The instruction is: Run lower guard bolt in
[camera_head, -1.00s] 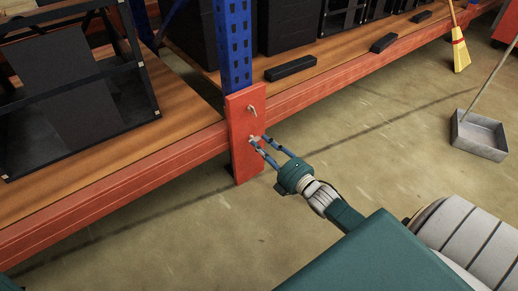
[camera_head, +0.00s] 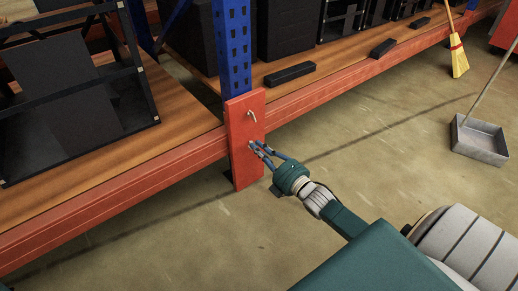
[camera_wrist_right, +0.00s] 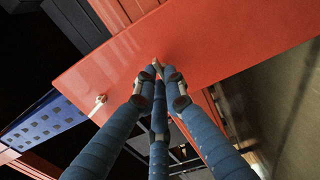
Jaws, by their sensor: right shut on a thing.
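The red guard plate (camera_head: 243,172) stands upright at the foot of the blue rack post (camera_head: 234,50). A silvery upper bolt (camera_head: 252,116) sticks out of its upper part; it also shows in the right wrist view (camera_wrist_right: 98,105). My right gripper (camera_head: 256,147) is at the plate's middle, below that bolt. In the right wrist view its blue fingers (camera_wrist_right: 160,92) are closed around the lower guard bolt (camera_wrist_right: 157,66), whose small end shows between the tips against the plate. The fingers hide most of this bolt, so its depth cannot be told. My left gripper is not in view.
An orange beam (camera_head: 130,185) and wooden shelf (camera_head: 185,120) run behind the guard. A black frame (camera_head: 150,95) and dark blocks (camera_head: 290,74) stand on the shelves. A yellow broom (camera_head: 458,58) and metal dustpan (camera_head: 480,138) are at the right. The floor before the guard is clear.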

